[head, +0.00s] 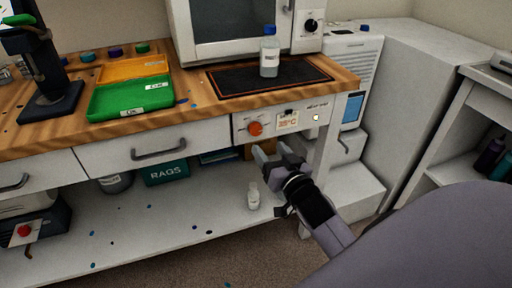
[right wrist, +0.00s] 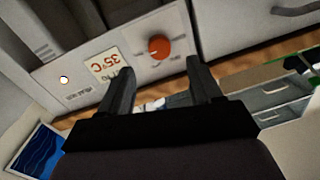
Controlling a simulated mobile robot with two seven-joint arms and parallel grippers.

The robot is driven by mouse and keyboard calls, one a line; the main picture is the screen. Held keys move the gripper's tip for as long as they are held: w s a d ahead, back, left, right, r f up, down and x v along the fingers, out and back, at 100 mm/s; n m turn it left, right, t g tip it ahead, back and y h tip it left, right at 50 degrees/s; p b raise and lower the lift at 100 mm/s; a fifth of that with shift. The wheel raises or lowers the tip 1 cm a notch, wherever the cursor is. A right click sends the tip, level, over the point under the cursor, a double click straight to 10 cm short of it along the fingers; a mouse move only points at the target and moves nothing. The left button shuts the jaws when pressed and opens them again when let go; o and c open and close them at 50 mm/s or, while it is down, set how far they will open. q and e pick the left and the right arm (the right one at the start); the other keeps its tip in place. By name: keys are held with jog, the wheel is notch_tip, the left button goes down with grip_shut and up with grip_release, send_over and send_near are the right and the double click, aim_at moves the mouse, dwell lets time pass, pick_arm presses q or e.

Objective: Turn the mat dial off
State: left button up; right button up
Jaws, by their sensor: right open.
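The mat dial (head: 255,128) is a round orange-red knob on the pale control panel at the bench front. In the right wrist view the dial (right wrist: 159,47) lies just beyond my fingertips, between their lines. Its pointer direction cannot be made out. A display beside it (head: 288,121) reads 35°C, and a small pale round light (head: 316,118) looks lit. The black heat mat (head: 225,82) with an orange border lies on the bench above. My right gripper (head: 268,151) is open and empty, just below and in front of the dial, apart from it. My left gripper is not in view.
A clear blue-capped bottle (head: 269,57) stands on the mat before a white oven (head: 235,30). Green (head: 105,103) and orange trays lie left. A drawer handle (head: 158,154) juts out left of the panel. A small white bottle (head: 253,196) stands on the lower shelf.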

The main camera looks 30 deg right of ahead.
aim_at(257, 131)
jog(key=shift+w+d+r+b, duration=0.1)
jog(key=shift+w+d, duration=0.15)
jog(key=shift+w, duration=0.95)
jog(key=shift+w+d+b, duration=0.15)
jog(key=shift+w+d, duration=0.05)
jog(key=shift+w, duration=1.05)
jog(key=shift+w+d+r+b, duration=0.1)
jog(key=shift+w+d, duration=0.15)
jog(key=shift+w, duration=0.95)
jog(key=c, duration=1)
jog(key=shift+c, duration=0.2)
